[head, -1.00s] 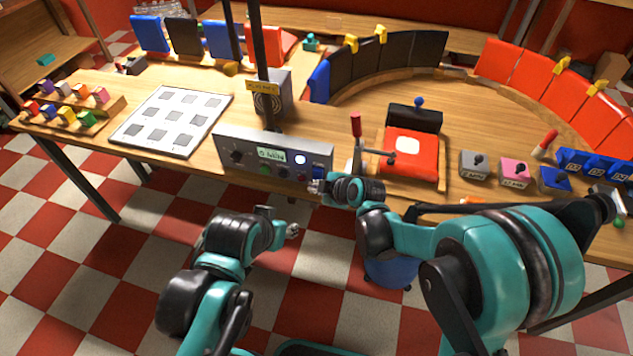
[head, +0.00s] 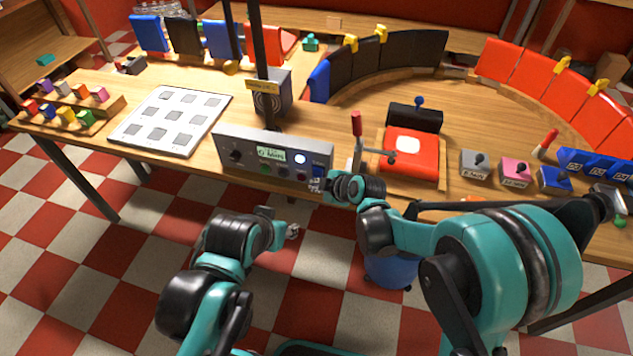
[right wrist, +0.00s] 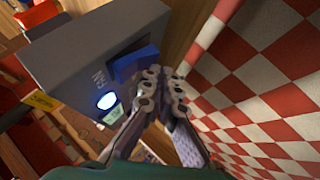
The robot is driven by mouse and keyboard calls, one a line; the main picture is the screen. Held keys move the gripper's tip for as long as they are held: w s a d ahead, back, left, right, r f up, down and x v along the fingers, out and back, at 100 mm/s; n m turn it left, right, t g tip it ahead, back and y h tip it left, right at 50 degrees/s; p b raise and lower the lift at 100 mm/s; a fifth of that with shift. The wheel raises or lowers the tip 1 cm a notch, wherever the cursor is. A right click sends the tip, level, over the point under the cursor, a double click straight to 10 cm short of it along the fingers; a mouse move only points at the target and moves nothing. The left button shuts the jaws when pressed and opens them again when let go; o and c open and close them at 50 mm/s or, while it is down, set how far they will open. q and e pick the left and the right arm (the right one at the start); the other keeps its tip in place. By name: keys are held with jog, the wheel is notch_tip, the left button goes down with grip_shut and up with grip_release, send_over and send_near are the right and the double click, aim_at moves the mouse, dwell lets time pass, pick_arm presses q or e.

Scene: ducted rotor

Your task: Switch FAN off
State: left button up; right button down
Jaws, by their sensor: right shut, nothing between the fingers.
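A grey control panel (head: 232,143) stands at the front edge of the table. Its front has a green display (head: 270,154), a lit white lamp (head: 300,159) and a blue switch (head: 318,171) at the right end. In the right wrist view, the FAN lettering (right wrist: 98,77) sits by the lit lamp and the blue switch (right wrist: 138,62). My right gripper (head: 315,185) is shut and empty, its tips (right wrist: 162,78) right by the blue switch; I cannot tell whether they touch it. My left gripper (head: 292,230) hangs low in front of the table, too small to read.
A red lever (head: 356,124) and a red box (head: 410,155) stand just right of the panel. A dark post (head: 258,50) rises behind it. A white tile board (head: 170,120) lies to the left.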

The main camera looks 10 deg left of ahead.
jog(key=shift+w+f, duration=0.15)
jog(key=shift+w, duration=0.25)
dwell(0.6)
jog(key=shift+s, duration=0.1)
jog(key=shift+s+r, duration=0.4)
jog(key=shift+s, duration=0.35)
jog(key=s, duration=0.1)
jog(key=s+r+p, duration=0.1)
jog(key=s, duration=0.1)
jog(key=s+r, duration=0.1)
jog(key=shift+s+a, duration=0.1)
jog(key=shift+s, duration=0.15)
dwell(0.3)
